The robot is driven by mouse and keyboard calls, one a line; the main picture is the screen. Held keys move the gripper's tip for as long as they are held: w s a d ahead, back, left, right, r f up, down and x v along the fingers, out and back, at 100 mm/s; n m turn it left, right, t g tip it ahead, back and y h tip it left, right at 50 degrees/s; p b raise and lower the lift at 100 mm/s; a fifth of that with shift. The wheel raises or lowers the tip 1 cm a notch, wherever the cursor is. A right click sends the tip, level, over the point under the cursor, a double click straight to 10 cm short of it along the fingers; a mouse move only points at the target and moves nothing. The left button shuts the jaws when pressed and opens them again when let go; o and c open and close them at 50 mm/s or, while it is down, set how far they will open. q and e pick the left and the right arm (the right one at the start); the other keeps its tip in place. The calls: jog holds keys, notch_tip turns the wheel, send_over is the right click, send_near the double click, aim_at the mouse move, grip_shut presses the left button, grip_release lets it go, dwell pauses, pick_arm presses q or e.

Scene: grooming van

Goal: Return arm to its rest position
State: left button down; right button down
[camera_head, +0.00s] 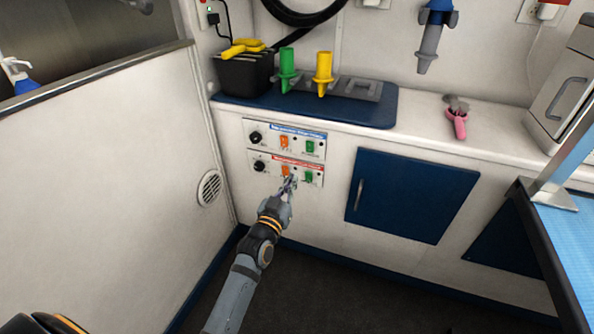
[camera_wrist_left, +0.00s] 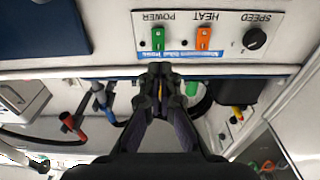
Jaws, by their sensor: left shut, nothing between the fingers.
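My left arm reaches up from the bottom of the head view. Its gripper (camera_head: 290,184) is shut and empty, in front of the lower control panel (camera_head: 262,178), near its orange switch and green switch (camera_head: 309,176). I cannot tell if it touches the panel. The upper panel (camera_head: 267,134), with a blue label, has a knob, an orange switch and a green switch. In the wrist view the closed fingertips (camera_wrist_left: 160,75) show just below an upside-down panel (camera_wrist_left: 222,35) with a blue strip, a green POWER switch, an orange HEAT switch and a SPEED knob. My right gripper is not in view.
Above the panels is a white counter with a blue mat (camera_head: 390,110), a black bin (camera_head: 243,74), and green and yellow nozzles. A pink-handled tool (camera_head: 457,122) lies to the right. A blue cabinet door (camera_head: 408,195) is right of the panels. A white wall (camera_head: 100,180) stands left.

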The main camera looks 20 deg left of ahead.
pick_arm(q)
jog(key=shift+s+f, duration=0.15)
jog(key=shift+s, duration=0.45)
